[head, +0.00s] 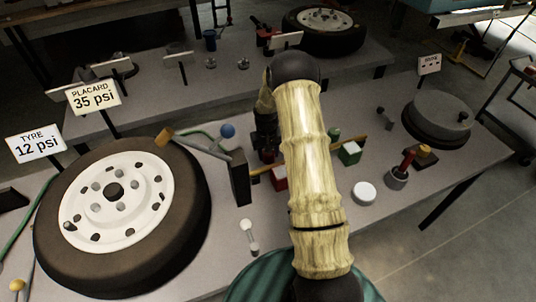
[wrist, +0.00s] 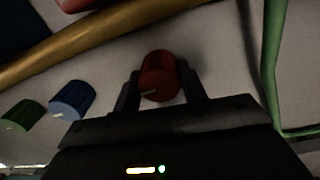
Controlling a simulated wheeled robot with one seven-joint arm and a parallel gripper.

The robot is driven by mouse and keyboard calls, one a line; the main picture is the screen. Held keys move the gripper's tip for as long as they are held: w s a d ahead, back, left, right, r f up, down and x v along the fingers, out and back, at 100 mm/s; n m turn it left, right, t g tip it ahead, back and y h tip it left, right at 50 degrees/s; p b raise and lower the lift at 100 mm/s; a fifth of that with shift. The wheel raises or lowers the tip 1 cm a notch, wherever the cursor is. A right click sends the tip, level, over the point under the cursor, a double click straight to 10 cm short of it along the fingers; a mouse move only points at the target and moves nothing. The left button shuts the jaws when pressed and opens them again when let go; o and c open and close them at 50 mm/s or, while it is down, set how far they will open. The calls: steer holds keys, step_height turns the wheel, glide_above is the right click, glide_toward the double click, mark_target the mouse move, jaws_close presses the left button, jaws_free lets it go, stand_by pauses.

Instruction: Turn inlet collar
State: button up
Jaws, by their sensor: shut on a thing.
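In the wrist view my gripper (wrist: 160,84) has its two dark fingers closed on either side of a red knob (wrist: 158,74). The knob has a pale mark low on its face, pointing left. No label shows that tells whether this knob is the inlet collar. A blue ribbed knob (wrist: 72,100) and a green ribbed knob (wrist: 22,116) sit to its left, clear of the fingers. In the head view my arm covers most of my gripper and the red knob cannot be made out.
A brass pipe (wrist: 95,35) runs above the knobs and a green hose (wrist: 271,70) lies right of the gripper. In the head view a large tyre (head: 190,225) fills the bench's left. A white disc (head: 364,193) and green block (head: 350,153) stand right of my arm.

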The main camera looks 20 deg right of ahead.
steer(key=shift+m, duration=0.5)
steer(key=o, duration=1)
steer(key=r, duration=0.5)
steer(key=r+b, duration=0.1)
steer(key=r, duration=0.5)
steer(key=r+b, duration=0.1)
steer(key=r, duration=0.5)
steer(key=shift+w+a+r, duration=0.1)
steer(key=shift+a+r, duration=0.15)
steer(key=shift+a, duration=0.05)
steer(key=shift+a+f, duration=0.1)
